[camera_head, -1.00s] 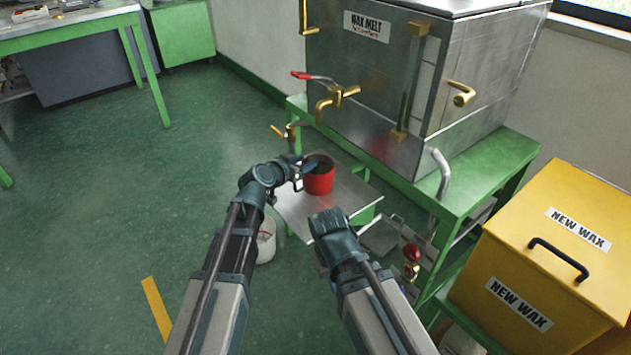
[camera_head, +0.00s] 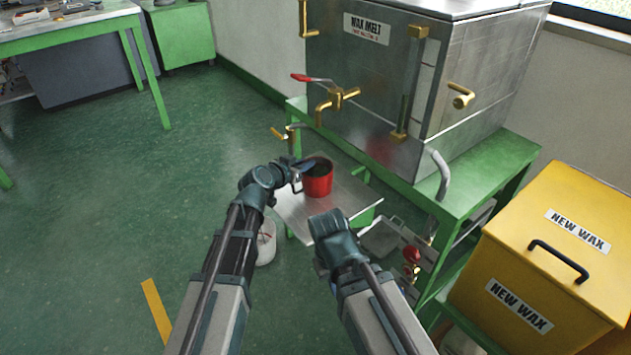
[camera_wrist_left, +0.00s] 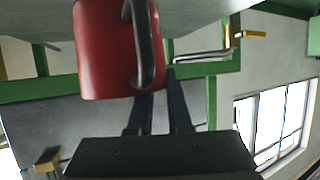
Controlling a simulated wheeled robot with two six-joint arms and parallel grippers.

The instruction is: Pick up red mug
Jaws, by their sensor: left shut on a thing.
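The red mug (camera_head: 318,182) is upright at the metal shelf (camera_head: 338,205) below the wax melt tank. Its dark inside shows from above. My left gripper (camera_head: 299,174) is at the mug's left side and shut on its handle. In the left wrist view the red mug (camera_wrist_left: 100,55) fills the upper left, with its dark handle (camera_wrist_left: 147,45) at the tips of my left gripper's fingers (camera_wrist_left: 162,97). I cannot tell whether the mug's base touches the shelf. My right gripper (camera_head: 328,228) is in front of the shelf, away from the mug; its fingers are hidden.
The wax melt tank (camera_head: 370,85) stands on a green table, with a brass tap (camera_head: 337,98) above and behind the mug. A white bucket (camera_head: 266,245) is on the floor below left. A yellow new wax box (camera_head: 545,250) stands at right.

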